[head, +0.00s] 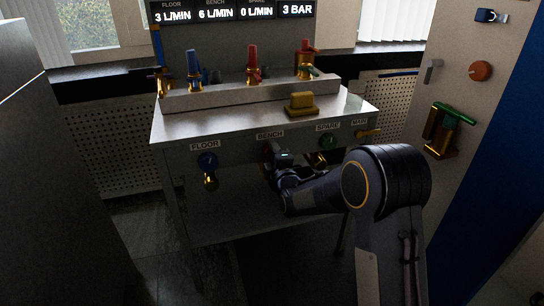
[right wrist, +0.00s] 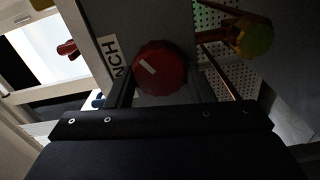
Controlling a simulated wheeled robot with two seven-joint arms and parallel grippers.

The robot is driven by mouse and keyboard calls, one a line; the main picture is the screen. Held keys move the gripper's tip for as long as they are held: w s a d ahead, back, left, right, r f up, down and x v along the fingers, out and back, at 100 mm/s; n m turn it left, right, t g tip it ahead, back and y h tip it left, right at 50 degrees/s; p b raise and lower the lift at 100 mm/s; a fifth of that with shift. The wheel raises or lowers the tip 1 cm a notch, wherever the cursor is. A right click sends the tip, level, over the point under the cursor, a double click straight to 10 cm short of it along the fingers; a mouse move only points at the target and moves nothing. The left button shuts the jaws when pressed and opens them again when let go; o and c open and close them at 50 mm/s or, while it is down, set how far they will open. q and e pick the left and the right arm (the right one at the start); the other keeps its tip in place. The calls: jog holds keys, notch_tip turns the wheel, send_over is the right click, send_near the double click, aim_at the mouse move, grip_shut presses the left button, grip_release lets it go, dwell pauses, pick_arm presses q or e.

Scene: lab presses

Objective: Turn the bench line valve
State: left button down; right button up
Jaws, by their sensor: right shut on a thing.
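The bench line valve is a round red knob (right wrist: 160,68) with a white pointer mark, on the front panel under the BENCH label (head: 270,134). My right gripper (head: 273,153) is at this knob and hides most of it in the head view. In the right wrist view the knob sits between the two dark fingers, which are shut on it. The display (head: 232,12) above the bench reads FLOOR 3 L/MIN, BENCH 6 L/MIN, SPARE 0 L/MIN and 3 BAR. My left gripper is not in view.
The blue floor knob (head: 207,160) is left of the bench knob. The green spare knob (head: 328,141) and yellow main handle (head: 369,133) are right. A yellow block (head: 301,102) and several coloured taps stand on top. A panel with a green-handled valve (head: 455,113) stands right.

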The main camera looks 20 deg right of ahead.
jog(key=shift+f+n, duration=0.1)
jog(key=shift+n, duration=1.5)
jog(key=shift+d+n, duration=0.1)
jog(key=shift+n, duration=0.2)
jog(key=o, duration=1)
jog(key=shift+s, duration=0.1)
jog(key=s+p, duration=0.1)
jog(key=s, duration=0.6)
jog(key=shift+s+d, duration=0.1)
jog(key=shift+s, duration=0.25)
